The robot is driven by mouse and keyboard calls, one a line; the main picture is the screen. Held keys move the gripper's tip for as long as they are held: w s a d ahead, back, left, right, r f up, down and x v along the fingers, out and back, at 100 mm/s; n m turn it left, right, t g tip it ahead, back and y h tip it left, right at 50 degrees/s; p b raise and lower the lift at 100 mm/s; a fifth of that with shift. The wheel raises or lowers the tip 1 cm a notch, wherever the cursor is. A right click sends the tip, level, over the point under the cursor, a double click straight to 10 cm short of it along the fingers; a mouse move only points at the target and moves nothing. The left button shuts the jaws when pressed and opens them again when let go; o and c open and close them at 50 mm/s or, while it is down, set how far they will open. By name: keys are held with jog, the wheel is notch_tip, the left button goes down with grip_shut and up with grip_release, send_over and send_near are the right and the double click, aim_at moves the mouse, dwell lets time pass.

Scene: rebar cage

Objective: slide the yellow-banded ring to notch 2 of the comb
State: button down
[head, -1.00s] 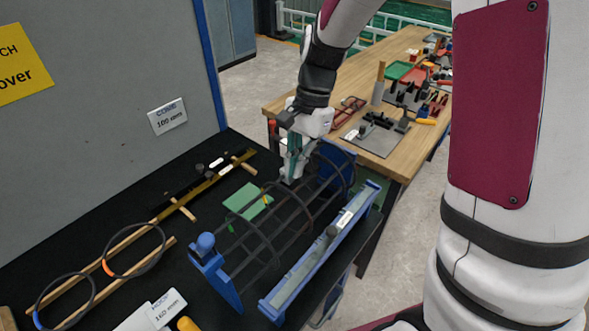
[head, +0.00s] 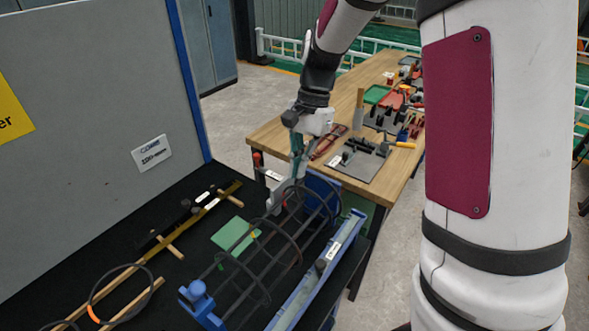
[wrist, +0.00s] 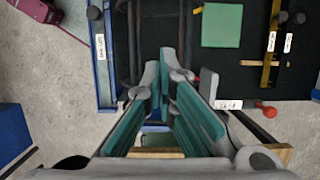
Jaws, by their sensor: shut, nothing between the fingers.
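The rebar cage (head: 278,262) of dark bars and hoops stands between blue end plates on the black table. A small yellow mark shows on the left of the middle hoop, which I take for the yellow-banded ring (head: 258,234). Another hoop carries a green mark. My gripper (head: 272,209) is shut and empty, pointing down at the cage's left side near its far end, beyond the yellow mark. In the wrist view its fingertips (wrist: 160,65) meet beside dark bars; contact cannot be told. I cannot make out the comb's notches for certain.
A blue-edged rail (head: 318,270) runs along the cage's right side. A green pad (head: 233,235) lies left of the cage, and a brass-coloured bar (head: 205,212) with black pieces lies further left. A wooden bench (head: 350,140) with tools stands behind.

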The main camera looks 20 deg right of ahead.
jog(key=s+a+f+b, duration=0.1)
jog(key=s+a+f, duration=0.2)
jog(key=a+f, duration=0.2)
jog(key=shift+d+x, duration=0.35)
jog(key=shift+x, duration=1.15)
jog(key=shift+f, duration=0.1)
jog(key=shift+s+a+p, duration=0.35)
jog(key=shift+s+a, duration=0.2)
jog(key=shift+a, duration=0.3)
